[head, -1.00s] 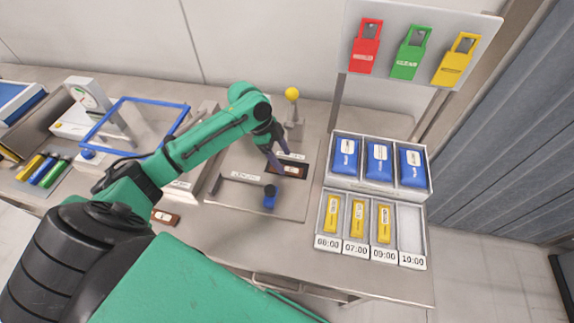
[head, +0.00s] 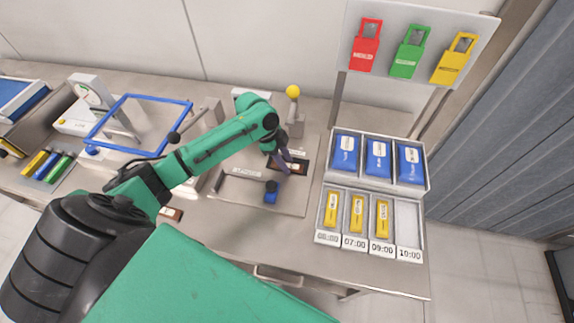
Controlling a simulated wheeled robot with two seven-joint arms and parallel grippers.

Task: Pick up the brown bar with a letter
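A dark slot (head: 302,169) on the grey plate holds a brown bar (head: 293,165) with a pale label, too small to read. My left gripper (head: 283,165) points down at this bar and covers part of it. Its purple fingers are small and overlap the bar, so I cannot tell whether they are open or closed on it. A second brown bar (head: 172,213) with a white mark lies on the table, partly hidden by my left arm. My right gripper is not in view.
A rack (head: 321,215) with blue packs and yellow bars stands right of the plate; its 10:00 compartment is empty. A blue-knobbed handle (head: 271,192) and a yellow-topped post (head: 293,92) flank the slot. A blue frame (head: 135,97) stands left.

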